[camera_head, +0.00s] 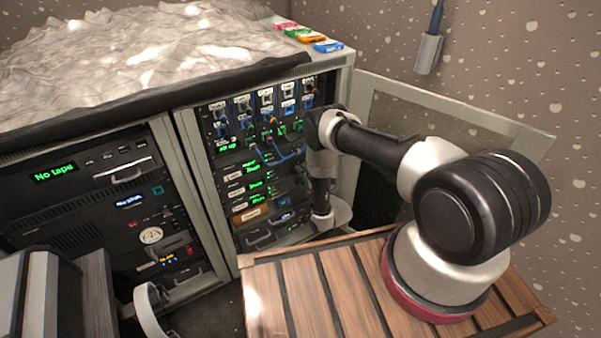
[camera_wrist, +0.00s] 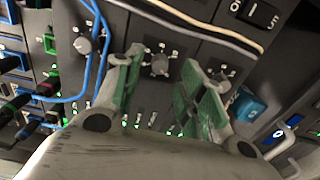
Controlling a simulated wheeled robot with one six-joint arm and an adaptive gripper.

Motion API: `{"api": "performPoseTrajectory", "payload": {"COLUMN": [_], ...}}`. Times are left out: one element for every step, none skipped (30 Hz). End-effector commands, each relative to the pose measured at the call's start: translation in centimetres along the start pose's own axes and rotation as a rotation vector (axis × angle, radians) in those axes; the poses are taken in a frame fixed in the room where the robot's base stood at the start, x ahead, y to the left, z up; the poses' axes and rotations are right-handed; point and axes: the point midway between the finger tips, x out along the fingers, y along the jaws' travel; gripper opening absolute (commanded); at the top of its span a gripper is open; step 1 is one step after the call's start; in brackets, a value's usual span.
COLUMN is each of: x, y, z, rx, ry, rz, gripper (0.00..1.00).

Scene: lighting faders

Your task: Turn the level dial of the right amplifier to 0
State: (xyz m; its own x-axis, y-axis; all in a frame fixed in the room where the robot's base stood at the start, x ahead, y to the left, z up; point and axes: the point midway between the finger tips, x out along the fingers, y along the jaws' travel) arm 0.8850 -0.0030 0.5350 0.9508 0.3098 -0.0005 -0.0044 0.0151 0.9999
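In the wrist view my gripper (camera_wrist: 164,66) is open, with two green-padded fingers reaching toward a dark panel. A second grey dial (camera_wrist: 84,45) is on the panel to the left, beside blue cables. I cannot tell from labels which dial belongs to the right amplifier, nor read the setting. In the head view my arm hides the gripper and the dials.
Blue cables (camera_wrist: 101,50) and a pale cable (camera_wrist: 190,22) cross the panel close to the fingers.

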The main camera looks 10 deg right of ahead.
Motion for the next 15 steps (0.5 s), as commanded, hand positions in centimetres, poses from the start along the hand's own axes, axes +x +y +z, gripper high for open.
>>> {"api": "performPoseTrajectory", "payload": {"x": [-1.1,-1.8,-2.7,-3.4,-4.1,-5.0,-5.7,-6.3,-7.1,-7.6,-8.1,-8.7,-9.0,-9.3,-9.6], "y": [-0.1,-0.1,-0.1,-0.1,-0.1,-0.1,-0.1,-0.1,-0.1,-0.1,-0.1,-0.1,-0.1,-0.1,-0.1], "z": [0.0,0.0,0.0,0.0,0.0,0.0,0.0,0.0,0.0,0.0,0.0,-0.1,-0.1,-0.1,-0.1], "rx": [0.001,0.001,0.001,0.001,0.002,0.002,0.002,0.001,0.001,0.001,0.001,0.001,0.002,0.002,0.001], "ry": [-0.001,-0.001,0.000,0.000,0.000,0.000,0.000,0.000,-0.001,0.000,0.000,0.001,0.002,0.002,0.002], "rz": [-0.004,-0.005,-0.005,-0.004,-0.005,-0.004,-0.004,-0.004,-0.004,-0.004,-0.003,-0.004,-0.003,-0.001,-0.001], "gripper": [0.40,0.40,0.40,0.40,0.40,0.40,0.40,0.40,0.40,0.40,0.40,0.40,0.40,0.40,0.40]}}
